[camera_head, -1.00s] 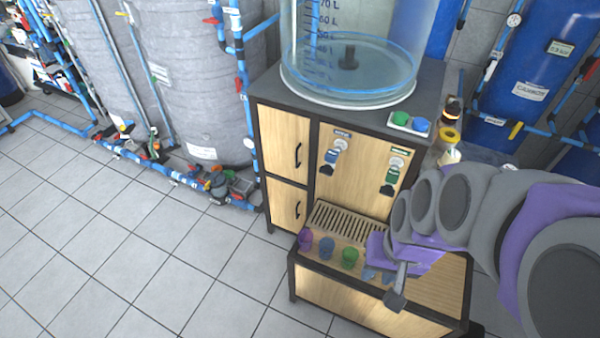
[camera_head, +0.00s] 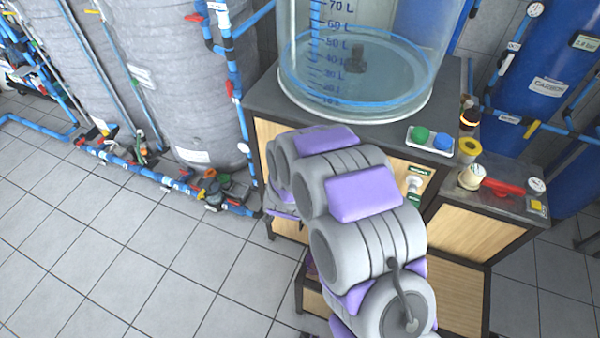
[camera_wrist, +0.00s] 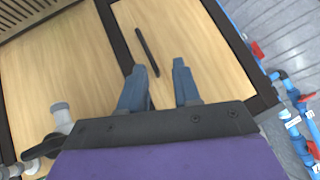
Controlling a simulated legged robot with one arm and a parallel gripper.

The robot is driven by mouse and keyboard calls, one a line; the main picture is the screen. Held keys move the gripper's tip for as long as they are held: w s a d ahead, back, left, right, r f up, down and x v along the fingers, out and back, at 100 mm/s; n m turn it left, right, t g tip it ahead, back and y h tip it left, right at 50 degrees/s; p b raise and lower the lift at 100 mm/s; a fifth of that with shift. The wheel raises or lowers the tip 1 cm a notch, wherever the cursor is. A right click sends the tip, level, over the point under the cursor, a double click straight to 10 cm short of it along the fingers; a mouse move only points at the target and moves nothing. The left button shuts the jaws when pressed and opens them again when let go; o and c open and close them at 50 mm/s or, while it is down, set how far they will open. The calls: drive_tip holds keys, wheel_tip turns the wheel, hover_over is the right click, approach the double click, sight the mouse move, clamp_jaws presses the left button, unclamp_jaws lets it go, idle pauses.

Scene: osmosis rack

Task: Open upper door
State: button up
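In the wrist view a light wood door (camera_wrist: 175,35) with a dark frame fills the upper middle; it looks shut, and seems to be the upper door. Its slim black bar handle (camera_wrist: 147,50) runs slightly slanted. My gripper (camera_wrist: 157,68) is open, with its two grey fingers pointing at the door. The handle's lower end shows between the fingertips, nearer the left one; I cannot tell whether they touch. In the head view my arm covers most of the cabinet front. Only a strip of the upper door (camera_head: 268,131) shows, and its handle and my fingers are hidden.
A clear water tank (camera_head: 355,85) stands on the cabinet top (camera_head: 262,98). A tray with green and blue caps (camera_head: 430,141) sits beside it. A tap (camera_wrist: 62,115) protrudes left of the door in the wrist view. Blue pipes (camera_head: 150,175) run along the left floor; open tiles lie in front.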

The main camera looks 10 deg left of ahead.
drive_tip(key=s+d+f+n+t+h, duration=0.1)
drive_tip(key=s+d+f+n+t, duration=0.15)
drive_tip(key=f+t, duration=0.7)
drive_tip(key=w, duration=0.5)
drive_tip(key=w+a, duration=0.1)
drive_tip(key=w, duration=0.4)
drive_tip(key=w+b, duration=0.1)
drive_tip(key=w, duration=0.4)
drive_tip(key=shift+w+a+f, duration=0.1)
drive_tip(key=shift+w+a, duration=0.2)
drive_tip(key=shift+a, duration=0.05)
clamp_jaws()
